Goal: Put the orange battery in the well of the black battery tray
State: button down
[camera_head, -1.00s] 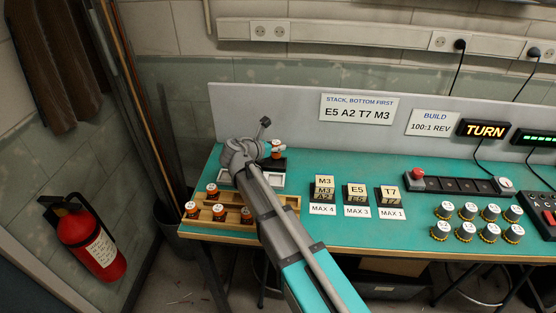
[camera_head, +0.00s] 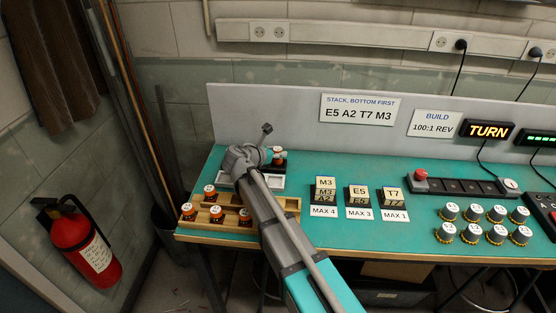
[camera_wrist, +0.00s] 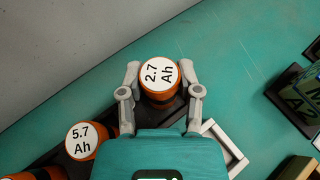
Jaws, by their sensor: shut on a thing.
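My gripper (camera_wrist: 160,92) is shut on an orange battery (camera_wrist: 160,80) with a white top marked 2.7 Ah, its fingers on either side. In the wrist view the battery looks upright over the right end of the black battery tray (camera_wrist: 172,115). I cannot tell whether its base touches the tray or sits in a well. Another orange battery marked 5.7 Ah (camera_wrist: 82,140) stands to its left, and part of a further one shows at the lower left corner. In the head view my arm hides most of the tray, and an orange battery (camera_head: 278,158) shows beside the gripper.
A white frame (camera_wrist: 225,145) lies close right of the tray. A wooden rack (camera_head: 275,204) with several orange batteries is at the bench's front left. Stacked blocks (camera_head: 325,190) stand to the right. Teal bench between them is clear.

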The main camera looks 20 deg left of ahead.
jog(key=shift+f+b, duration=0.45)
jog(key=shift+f, duration=0.3)
jog(key=shift+f, duration=0.2)
jog(key=shift+c, duration=1.5)
grip_release()
jog(key=shift+r, duration=0.1)
jog(key=shift+r, duration=0.15)
jog(key=shift+s+r, duration=0.1)
jog(key=shift+s, duration=0.1)
jog(key=p+v, duration=0.4)
jog(key=v, duration=0.7)
jog(key=shift+s+a+p, duration=0.2)
jog(key=shift+p, duration=0.15)
jog(key=shift+r, duration=0.1)
